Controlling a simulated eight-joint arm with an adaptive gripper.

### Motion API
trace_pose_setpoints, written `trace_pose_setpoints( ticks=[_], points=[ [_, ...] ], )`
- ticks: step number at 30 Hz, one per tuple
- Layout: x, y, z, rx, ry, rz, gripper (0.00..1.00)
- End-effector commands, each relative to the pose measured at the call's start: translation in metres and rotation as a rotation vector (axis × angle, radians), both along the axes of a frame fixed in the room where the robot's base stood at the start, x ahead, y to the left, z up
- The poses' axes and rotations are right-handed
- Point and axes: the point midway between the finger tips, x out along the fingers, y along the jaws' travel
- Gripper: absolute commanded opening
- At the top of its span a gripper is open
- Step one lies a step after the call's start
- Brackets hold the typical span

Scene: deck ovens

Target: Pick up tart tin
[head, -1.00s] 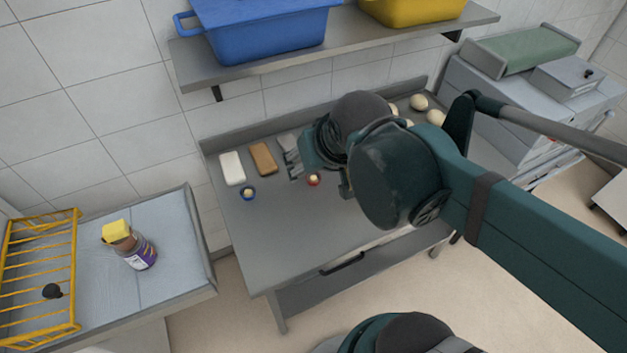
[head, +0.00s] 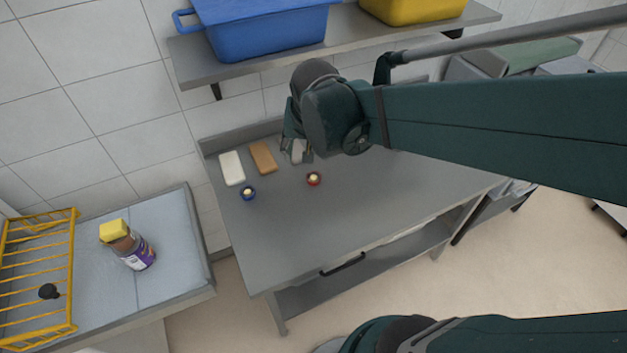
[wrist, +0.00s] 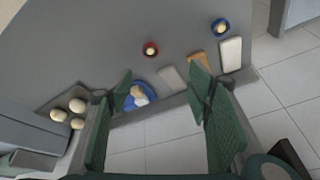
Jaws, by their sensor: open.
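Two small round tins with pale yellow filling sit on the grey table: a red tin (head: 314,179) and a blue tin (head: 248,193). Which one is the tart tin I cannot tell. In the wrist view the red tin (wrist: 151,49) and the blue tin (wrist: 221,27) lie beyond my fingertips. My gripper (head: 297,149) is near the table's back edge, behind the red tin and apart from it. In the wrist view my gripper (wrist: 164,86) has its fingers spread wide, with nothing held.
A white block (head: 232,168), a brown block (head: 263,158) and a pale block (wrist: 172,79) line the table's back. A blue dish with pale pieces (wrist: 137,97) and several pale balls (wrist: 77,106) stand nearby. A shelf (head: 262,64) overhangs. The table's front is clear.

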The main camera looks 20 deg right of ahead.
Motion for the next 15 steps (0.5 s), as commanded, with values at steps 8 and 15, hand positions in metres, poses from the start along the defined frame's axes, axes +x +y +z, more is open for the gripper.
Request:
trace_pose_setpoints(
  ticks=[8,15],
  points=[
    [0.028,-0.010,-0.030,0.018,0.041,-0.128,0.50],
    [0.050,-0.019,-0.059,0.028,0.071,-0.241,0.50]
  ],
)
